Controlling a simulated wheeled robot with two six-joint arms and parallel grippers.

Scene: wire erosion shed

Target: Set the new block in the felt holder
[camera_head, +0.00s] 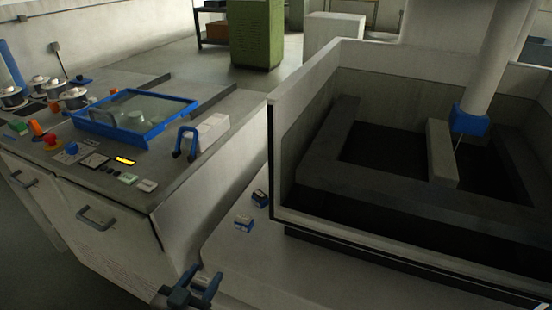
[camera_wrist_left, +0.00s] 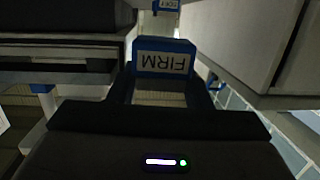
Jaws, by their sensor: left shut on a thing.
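My left gripper (camera_head: 203,283) is low at the bottom of the head view, in front of the grey ledge. In the left wrist view its fingers (camera_wrist_left: 168,88) are shut on a block (camera_wrist_left: 165,60) with blue edges and a white label reading FIRM, upside down. In the head view this block is too small to make out clearly. Two small blue-and-white pieces stand on the ledge beyond the gripper, a nearer one (camera_head: 243,223) and a farther one (camera_head: 260,198). I cannot tell which thing is the felt holder. My right gripper is not in view.
The machine tank (camera_head: 272,165) rises right of the ledge (camera_head: 222,250). A console (camera_head: 150,195) with a blue-framed lid (camera_head: 192,105), buttons and a blue hooped part (camera_head: 186,140) stands left. A labelled blue piece (camera_wrist_left: 165,5) shows at the wrist view's top. The ledge's near part is clear.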

